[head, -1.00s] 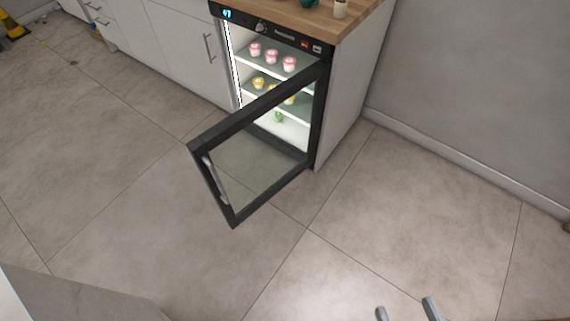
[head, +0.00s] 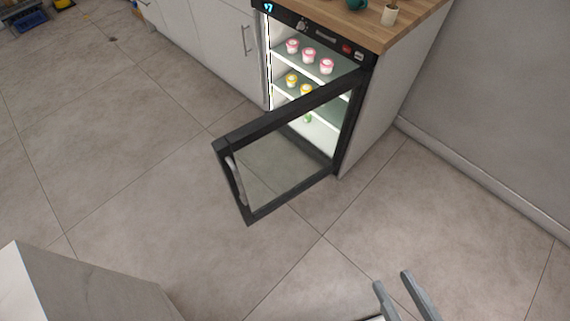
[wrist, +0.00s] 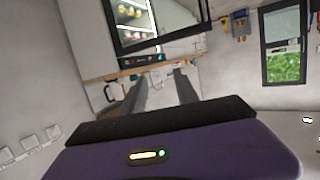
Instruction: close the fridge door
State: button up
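The fridge (head: 318,35) is a black-fronted unit under a wooden counter, with its lit inside showing. Its glass door with a black frame (head: 275,122) stands wide open, swung out over the floor and hinged on the right side. The pale door handle (head: 235,181) is on the door's free edge at left. My gripper (head: 392,280) is in the lower right, in front of the fridge and apart from the door. Its two fingers are spread with nothing between them. In the wrist view the gripper (wrist: 160,80) is also open, and the dark door frame (wrist: 160,43) appears beyond it.
Pink cups (head: 309,55) and yellow cups (head: 292,79) stand on the fridge shelves. A white cabinet (head: 205,35) adjoins the fridge at left. A wall (head: 490,110) is at right. A pale block (head: 75,290) stands at lower left. The floor before the door is clear.

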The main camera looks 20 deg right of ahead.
jog(key=shift+t+y, duration=0.3)
jog(key=shift+t, duration=0.3)
jog(key=w+f+b, duration=0.1)
jog(key=w, duration=0.1)
jog(key=w+f+b, duration=0.1)
jog(key=b, duration=0.1)
jog(key=shift+w+a+f, duration=0.15)
jog(key=shift+w+f, duration=0.2)
jog(key=shift+f, duration=0.05)
grip_shut()
jog(key=m+y+b, duration=0.5)
jog(key=m+b, duration=0.9)
jog(key=b, duration=0.2)
send_near(251, 146)
jog(key=shift+t, duration=0.4)
jog(key=x, duration=0.4)
jog(key=f+x, duration=0.1)
jog(key=x, duration=0.2)
